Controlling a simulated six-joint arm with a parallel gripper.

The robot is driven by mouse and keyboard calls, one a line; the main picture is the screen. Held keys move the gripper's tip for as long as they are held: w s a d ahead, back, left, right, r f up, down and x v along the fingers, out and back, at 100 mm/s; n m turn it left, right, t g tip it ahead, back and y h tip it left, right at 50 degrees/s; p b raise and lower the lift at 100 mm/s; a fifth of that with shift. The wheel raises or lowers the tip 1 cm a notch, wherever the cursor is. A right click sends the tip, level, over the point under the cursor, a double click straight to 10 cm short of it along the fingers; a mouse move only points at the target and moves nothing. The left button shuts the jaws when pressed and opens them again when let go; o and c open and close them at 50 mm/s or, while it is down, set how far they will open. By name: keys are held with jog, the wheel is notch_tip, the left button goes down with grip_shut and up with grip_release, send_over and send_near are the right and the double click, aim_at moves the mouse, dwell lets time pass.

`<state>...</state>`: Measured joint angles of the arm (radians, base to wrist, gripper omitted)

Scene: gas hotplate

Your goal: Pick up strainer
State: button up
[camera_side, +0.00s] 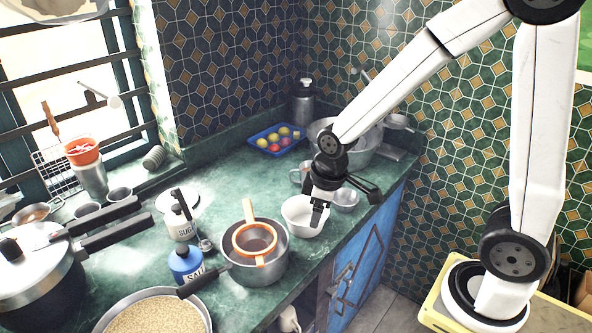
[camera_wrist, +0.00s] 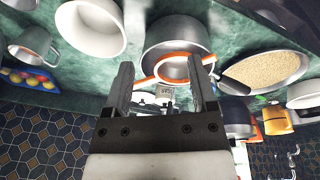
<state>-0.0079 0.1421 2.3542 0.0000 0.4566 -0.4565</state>
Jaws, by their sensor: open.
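An orange-rimmed strainer (camera_side: 255,246) rests over a metal pot on the green counter, its orange handle pointing up and back. In the wrist view the strainer (camera_wrist: 160,57) shows ahead of the fingers, over the pot. My gripper (camera_side: 344,202) is open and empty above the counter, to the right of the strainer and over the area of a white bowl. In the wrist view my gripper (camera_wrist: 162,88) has its two fingers apart with nothing between them.
The metal pot (camera_side: 246,278) has a dark handle. A white bowl (camera_side: 304,222) stands right of it. The salt jar (camera_side: 186,264), sugar jar (camera_side: 180,222) and a pan of grain (camera_side: 155,314) stand left. A blue tray (camera_side: 270,140) of fruit lies behind.

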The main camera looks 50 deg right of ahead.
jog(key=w+n+g, duration=0.1)
jog(key=w+n, duration=0.8)
jog(key=n, duration=0.1)
jog(key=n+g, duration=0.1)
jog(key=n, duration=1.3)
send_over(249, 211)
notch_tip(249, 211, down, 3)
jog(key=shift+f, duration=4)
grip_shut()
